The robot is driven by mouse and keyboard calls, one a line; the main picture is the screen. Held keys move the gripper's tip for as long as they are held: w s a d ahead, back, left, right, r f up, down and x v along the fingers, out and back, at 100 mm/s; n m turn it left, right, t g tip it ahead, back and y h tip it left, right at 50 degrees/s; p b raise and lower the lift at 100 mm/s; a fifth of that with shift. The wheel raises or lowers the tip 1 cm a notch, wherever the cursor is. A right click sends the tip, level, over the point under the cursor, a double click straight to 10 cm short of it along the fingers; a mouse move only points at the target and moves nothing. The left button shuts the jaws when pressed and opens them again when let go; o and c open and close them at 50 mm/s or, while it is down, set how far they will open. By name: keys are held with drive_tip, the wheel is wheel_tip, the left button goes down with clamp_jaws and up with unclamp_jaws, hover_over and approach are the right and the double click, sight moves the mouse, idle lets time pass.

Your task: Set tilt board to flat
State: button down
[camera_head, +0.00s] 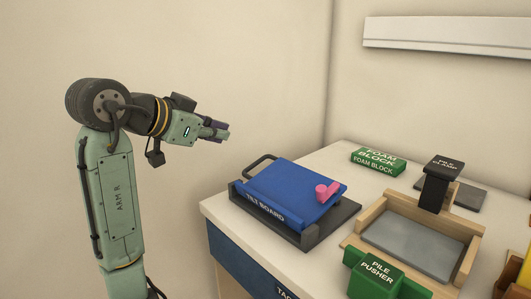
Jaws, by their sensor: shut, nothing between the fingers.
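The tilt board (290,193) is a blue slab on a dark grey base, near the left end of the white table. Its front edge bears the words TILT BOARD. A dark loop handle stands at its back left. The blue slab looks slightly raised above the base; its exact angle is hard to tell. A small pink piece (327,190) is on its right part. My gripper (226,131) is up in the air to the left of and above the board, apart from it, pointing right. It is shut and empty.
A wooden tray (373,244) with a grey floor is right of the board, with a black pile clamp (438,182) behind it and a green pile pusher (377,280) in front. A green foam block (378,161) lies at the back of the table (343,156). Air around my gripper is clear.

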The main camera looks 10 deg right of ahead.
drive_tip(key=shift+g, duration=0.3)
drive_tip(key=p+x, duration=0.1)
drive_tip(key=x, duration=0.8)
drive_tip(key=shift+d+f, duration=0.15)
drive_tip(key=shift+d, duration=0.25)
drive_tip(key=shift+w+d+f+p, duration=0.15)
drive_tip(key=shift+w+f, duration=0.2)
drive_tip(key=shift+f, duration=0.35)
drive_tip(key=shift+w+d+f+p, duration=0.15)
drive_tip(key=shift+w+f, duration=0.2)
drive_tip(key=shift+f, duration=0.4)
drive_tip(key=shift+w+d+f, duration=0.2)
drive_tip(key=shift+w+f, duration=0.15)
drive_tip(key=shift+f, duration=0.35)
drive_tip(key=shift+w+d+f, duration=0.2)
drive_tip(key=shift+d+f, duration=0.1)
drive_tip(key=shift+f, duration=0.2)
drive_tip(key=shift+w+d+f, duration=0.25)
drive_tip(key=shift+d+f, duration=0.05)
drive_tip(key=shift+f, duration=0.15)
